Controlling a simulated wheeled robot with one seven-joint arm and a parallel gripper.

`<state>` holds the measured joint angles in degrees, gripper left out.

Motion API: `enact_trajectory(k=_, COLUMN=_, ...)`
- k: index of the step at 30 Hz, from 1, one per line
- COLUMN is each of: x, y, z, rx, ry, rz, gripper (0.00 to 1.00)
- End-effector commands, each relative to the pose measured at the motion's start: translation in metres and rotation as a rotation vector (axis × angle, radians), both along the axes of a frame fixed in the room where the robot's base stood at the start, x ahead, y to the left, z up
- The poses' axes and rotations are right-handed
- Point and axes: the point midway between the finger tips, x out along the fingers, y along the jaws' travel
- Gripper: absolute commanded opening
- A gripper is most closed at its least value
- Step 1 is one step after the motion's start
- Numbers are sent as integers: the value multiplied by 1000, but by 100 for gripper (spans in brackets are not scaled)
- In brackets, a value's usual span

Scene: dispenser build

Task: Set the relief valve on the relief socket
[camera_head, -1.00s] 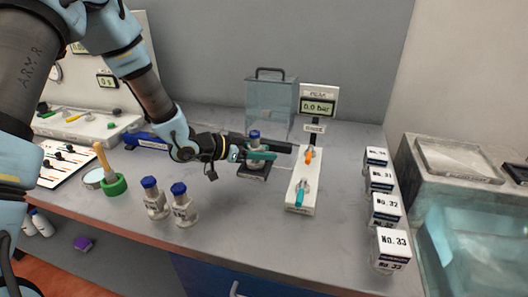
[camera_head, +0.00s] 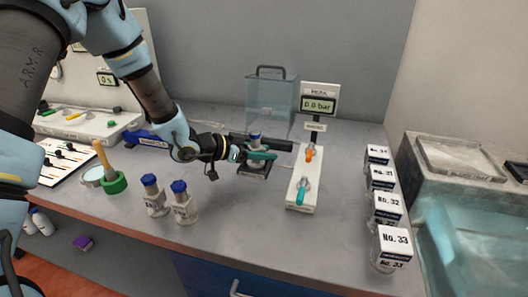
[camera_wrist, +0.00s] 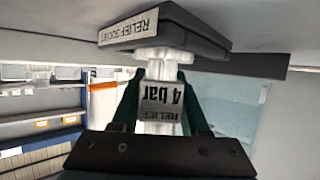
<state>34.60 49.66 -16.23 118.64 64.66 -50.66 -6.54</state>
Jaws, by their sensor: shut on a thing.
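In the wrist view, the valve (camera_wrist: 161,104) shows a "RELIEF 4 bar" label, and the picture is upside down. Its end meets the face of the socket block (camera_wrist: 185,30), marked "RELIEF SOCKET"; how deep it sits is hidden. My gripper (camera_head: 259,154) is shut on the valve body, with a green finger on each side.
Two blue-capped bottles (camera_head: 182,203) stand in front to the left. A white panel with levers (camera_head: 303,190) is close on the right. A clear box (camera_head: 270,105) stands behind. Several numbered boxes (camera_head: 394,244) line the right edge. The front middle bench is clear.

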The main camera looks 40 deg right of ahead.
Motion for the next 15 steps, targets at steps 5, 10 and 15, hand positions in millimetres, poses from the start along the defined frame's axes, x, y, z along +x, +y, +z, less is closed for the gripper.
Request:
enact_trajectory(k=5, x=0, y=0, z=-4, rx=-1, ry=0, rz=0, gripper=0)
enact_trajectory(k=10, x=0, y=0, z=-4, rx=-1, ry=0, rz=0, gripper=55)
enact_trajectory(k=15, x=0, y=0, z=-4, rx=-1, ry=0, rz=0, gripper=57)
